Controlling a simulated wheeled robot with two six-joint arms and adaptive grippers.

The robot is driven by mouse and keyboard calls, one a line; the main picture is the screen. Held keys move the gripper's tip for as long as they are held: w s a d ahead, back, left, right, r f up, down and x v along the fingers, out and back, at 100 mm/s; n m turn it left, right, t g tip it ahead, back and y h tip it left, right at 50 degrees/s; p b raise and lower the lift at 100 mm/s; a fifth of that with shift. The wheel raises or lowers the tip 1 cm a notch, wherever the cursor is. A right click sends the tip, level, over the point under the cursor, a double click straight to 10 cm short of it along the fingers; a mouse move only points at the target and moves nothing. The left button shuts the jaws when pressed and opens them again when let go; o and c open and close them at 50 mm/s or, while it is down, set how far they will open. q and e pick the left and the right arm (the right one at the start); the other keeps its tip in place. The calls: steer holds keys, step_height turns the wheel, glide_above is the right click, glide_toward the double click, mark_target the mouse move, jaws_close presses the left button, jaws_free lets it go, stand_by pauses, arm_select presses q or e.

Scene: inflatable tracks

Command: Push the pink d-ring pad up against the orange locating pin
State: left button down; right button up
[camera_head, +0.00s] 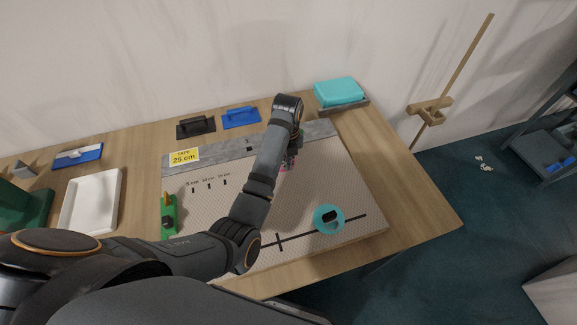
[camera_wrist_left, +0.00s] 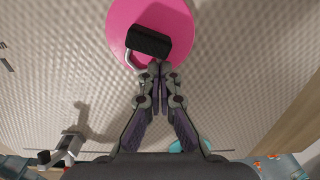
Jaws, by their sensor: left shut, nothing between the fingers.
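The pink d-ring pad (camera_wrist_left: 180,20) is a round disc with a black strap (camera_wrist_left: 148,41) and a metal ring, lying on the pale textured sheet. In the head view only a sliver of the pink pad (camera_head: 283,169) shows beside my gripper. My left gripper (camera_wrist_left: 160,68) is shut and empty, its fingertips over the pad's near edge beside the strap and ring. In the head view the left gripper (camera_head: 291,162) is partly hidden by its arm. An orange pin (camera_head: 167,198) stands on a green block at the sheet's left side, well away from the pad. Whether fingertips touch the pad is unclear.
A teal round pad (camera_head: 329,219) lies on the black line at the front right. A yellow tape label (camera_head: 184,157) is at the back left. Black (camera_head: 196,127) and blue (camera_head: 241,118) hand tools, a teal box (camera_head: 338,92) and a white tray (camera_head: 91,202) surround the sheet.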

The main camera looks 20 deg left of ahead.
arm_select(q)
steer(key=shift+a, duration=0.15)
steer(key=shift+s+r, duration=0.1)
steer(key=shift+w+a, duration=0.1)
steer(key=shift+w, duration=0.15)
steer(key=shift+w+a+r+p, duration=0.1)
steer(key=shift+w+a+p, duration=0.5)
steer(key=shift+w, duration=0.3)
steer(key=shift+w+a, duration=0.3)
steer(key=shift+w, duration=0.05)
arm_select(e)
steer(key=shift+w+a+r, duration=0.15)
steer(key=shift+w+r, duration=0.25)
steer(key=shift+w, duration=0.35)
arm_select(q)
steer(key=shift+d, duration=0.1)
